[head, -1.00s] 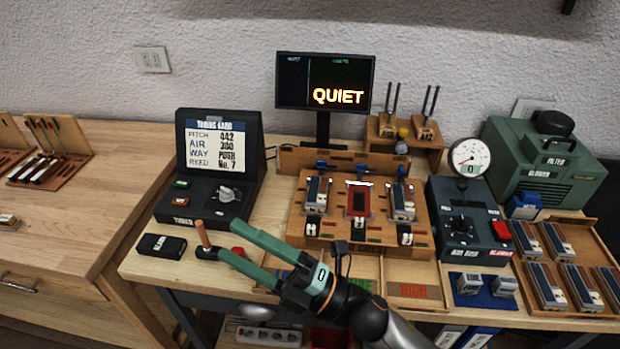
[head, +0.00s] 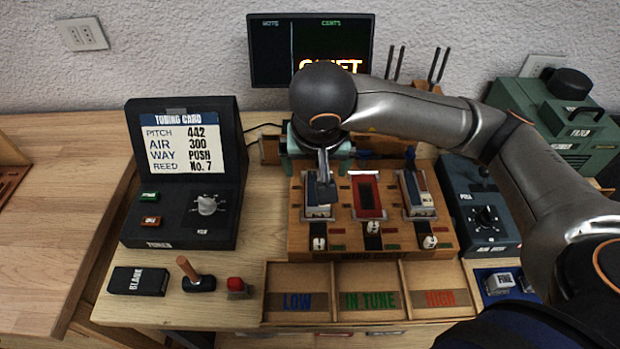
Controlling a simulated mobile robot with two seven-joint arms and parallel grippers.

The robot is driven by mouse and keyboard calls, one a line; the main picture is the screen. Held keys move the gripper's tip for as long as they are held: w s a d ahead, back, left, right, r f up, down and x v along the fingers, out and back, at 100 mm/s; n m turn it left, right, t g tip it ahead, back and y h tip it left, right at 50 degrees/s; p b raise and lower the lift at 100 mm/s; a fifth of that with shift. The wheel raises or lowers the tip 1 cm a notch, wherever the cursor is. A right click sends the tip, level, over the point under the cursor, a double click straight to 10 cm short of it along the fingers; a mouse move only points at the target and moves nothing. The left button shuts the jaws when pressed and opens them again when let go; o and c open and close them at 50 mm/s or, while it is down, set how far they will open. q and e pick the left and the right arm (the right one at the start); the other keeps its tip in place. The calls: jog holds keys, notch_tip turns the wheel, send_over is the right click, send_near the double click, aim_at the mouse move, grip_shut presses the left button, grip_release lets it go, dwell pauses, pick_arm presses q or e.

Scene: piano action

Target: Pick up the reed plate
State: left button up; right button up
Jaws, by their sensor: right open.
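My right gripper (head: 318,165) is over the left slot of the wooden block (head: 340,245), pointing down. Its green fingers are apart, and my wrist and arm hide much of it. One reed plate (head: 319,211), grey and blue, lies in that slot, its upper part covered by the gripper. I cannot tell whether the fingers touch it. Another similar plate (head: 417,190) lies in the right slot. The middle slot shows a red frame (head: 367,196) with a dark red inside. My left gripper is not in view.
A wooden tray (head: 334,312) marked LOW, IN TUNE and HIGH is empty in front. The tuning card box (head: 183,160) stands left, and a dark air box (head: 482,215) right. A monitor (head: 270,55) stands behind. A wooden-handled tool (head: 193,275) stands front left.

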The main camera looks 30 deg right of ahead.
send_over(313, 208)
jog(key=w+d, duration=0.2)
notch_tip(313, 208, down, 6)
jog(key=shift+s+a+r, duration=0.1)
jog(key=shift+x, duration=2.95)
jog(key=shift+s, duration=0.1)
grip_shut()
